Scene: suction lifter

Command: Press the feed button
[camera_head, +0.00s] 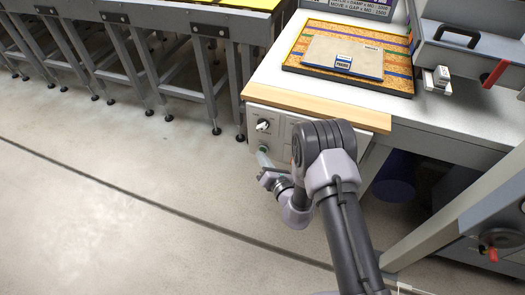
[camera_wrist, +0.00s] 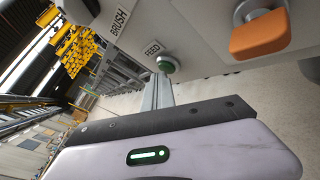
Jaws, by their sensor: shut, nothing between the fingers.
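The green feed button (camera_wrist: 166,64) sits on the light control panel, just below a FEED label (camera_wrist: 153,48) in the wrist view. My gripper (camera_wrist: 162,80) is shut and empty, its narrow fingers pointing at the button. The fingertips overlap the button's lower edge in that view; I cannot tell whether they touch it. The button is largely hidden there.
An orange-capped control (camera_wrist: 258,36) and a BRUSH label (camera_wrist: 119,21) are near the button. The bench's wooden front edge (camera_head: 330,108) overhangs the panel. A board package (camera_head: 344,57) lies on top. A metal roller frame (camera_head: 190,45) stands left; the floor in front is clear.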

